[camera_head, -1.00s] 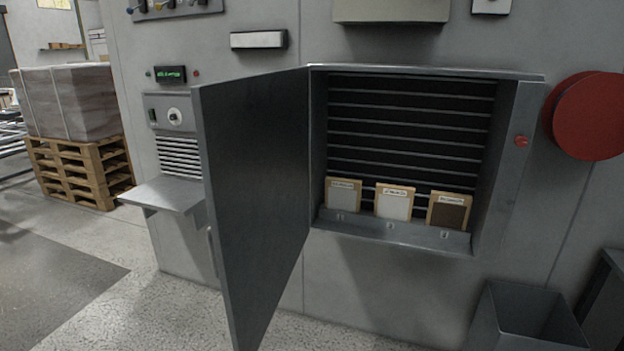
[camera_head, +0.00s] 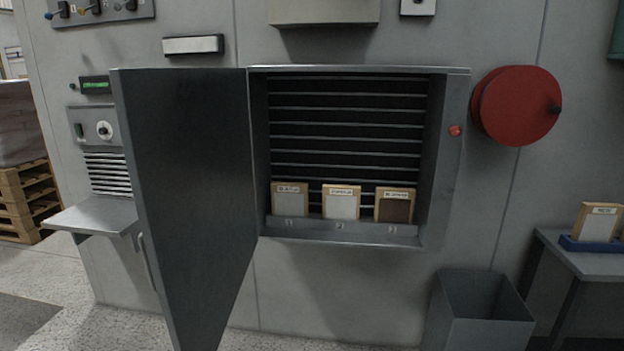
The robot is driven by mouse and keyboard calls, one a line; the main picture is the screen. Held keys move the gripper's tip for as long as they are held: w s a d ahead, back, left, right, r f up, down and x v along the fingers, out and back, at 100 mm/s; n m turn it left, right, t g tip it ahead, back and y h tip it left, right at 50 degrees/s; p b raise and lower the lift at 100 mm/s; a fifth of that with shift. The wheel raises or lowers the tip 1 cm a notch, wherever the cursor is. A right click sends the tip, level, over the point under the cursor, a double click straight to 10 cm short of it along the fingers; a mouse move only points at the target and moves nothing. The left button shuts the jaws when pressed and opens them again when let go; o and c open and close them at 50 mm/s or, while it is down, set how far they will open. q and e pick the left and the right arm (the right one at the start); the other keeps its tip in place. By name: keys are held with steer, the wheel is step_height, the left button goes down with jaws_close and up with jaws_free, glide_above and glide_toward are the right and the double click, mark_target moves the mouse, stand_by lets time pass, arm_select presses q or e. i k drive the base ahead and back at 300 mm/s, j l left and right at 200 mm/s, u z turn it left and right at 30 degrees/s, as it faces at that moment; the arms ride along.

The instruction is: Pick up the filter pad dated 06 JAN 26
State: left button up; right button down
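Three framed filter pads stand upright in a row on the ledge of an open wall cabinet (camera_head: 342,235). The left pad (camera_head: 290,203) has a light grey face, the middle pad (camera_head: 341,206) a whiter face, and the right pad (camera_head: 394,209) a dark brown face. Each has a label along its top edge, too small to read. A fourth framed pad (camera_head: 599,225) with a light face stands in a blue holder at the right edge; its label is also unreadable. I cannot tell which is dated 06 JAN 26. Neither gripper is in view.
The cabinet door (camera_head: 185,190) swings out to the left. An open grey bin (camera_head: 485,325) stands below right, beside a small grey table (camera_head: 572,262). A red reel (camera_head: 517,106) juts from the wall. A shelf (camera_head: 95,216) projects at left. Some speckled floor is clear.

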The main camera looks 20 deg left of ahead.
mark_target(395, 205)
steer(key=j+u, duration=0.1)
steer(key=j, duration=0.35)
steer(key=i+j+u, duration=0.1)
steer(key=j, duration=0.35)
steer(key=i+j+u, duration=0.15)
steer(key=j, duration=0.3)
steer(key=i+j+u, duration=0.1)
steer(key=j, duration=0.35)
steer(key=l, duration=0.75)
steer(key=i+l, duration=0.1)
steer(key=l, duration=0.65)
